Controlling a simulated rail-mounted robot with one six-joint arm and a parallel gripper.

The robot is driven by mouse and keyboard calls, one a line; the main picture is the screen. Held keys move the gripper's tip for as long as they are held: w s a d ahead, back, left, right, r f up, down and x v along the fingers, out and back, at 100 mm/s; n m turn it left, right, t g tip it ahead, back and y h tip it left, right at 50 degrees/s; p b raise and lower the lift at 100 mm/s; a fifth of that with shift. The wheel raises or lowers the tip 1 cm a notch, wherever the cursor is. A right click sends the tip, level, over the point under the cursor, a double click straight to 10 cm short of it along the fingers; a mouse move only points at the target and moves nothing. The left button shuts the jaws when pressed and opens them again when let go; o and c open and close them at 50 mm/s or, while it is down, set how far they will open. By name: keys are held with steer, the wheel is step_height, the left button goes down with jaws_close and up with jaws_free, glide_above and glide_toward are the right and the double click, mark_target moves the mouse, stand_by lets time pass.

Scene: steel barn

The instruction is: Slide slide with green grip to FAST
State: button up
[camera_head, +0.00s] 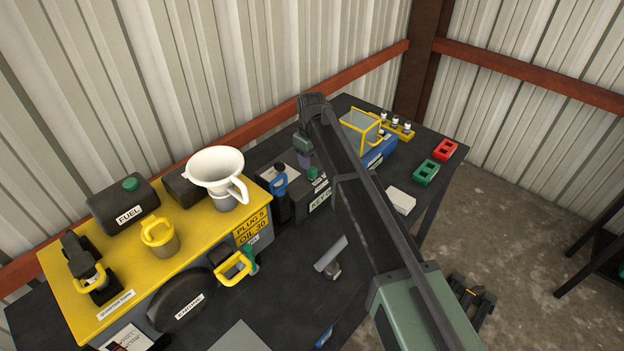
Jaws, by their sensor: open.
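A small green grip (313,173) stands on a dark grey unit (320,200) whose label reads something like "KEY-O". Another green handle (250,259) hangs at the front of the yellow-topped generator, beside a yellow handle. I cannot tell for sure which one is on the slide, and no FAST mark is readable. My arm crosses the middle of the view and bends down at its far end. My gripper (305,160) is small there, open, just above and left of the first green grip. I cannot tell whether it touches anything.
A yellow-topped generator (190,240) with a white funnel (216,172) fills the left. A blue grip (280,180) stands left of my gripper. A blue-and-yellow machine (368,135), green block (425,173) and red block (445,150) are at right. The dark bench (290,290) has free room in front.

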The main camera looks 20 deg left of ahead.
mark_target(312, 168)
step_height(312, 168, down, 6)
steer(key=b, duration=0.3)
steer(key=shift+w+r+b, duration=0.15)
steer(key=shift+r+b, duration=0.05)
steer(key=shift+b, duration=0.1)
steer(key=shift+d+r, duration=0.1)
jaws_close()
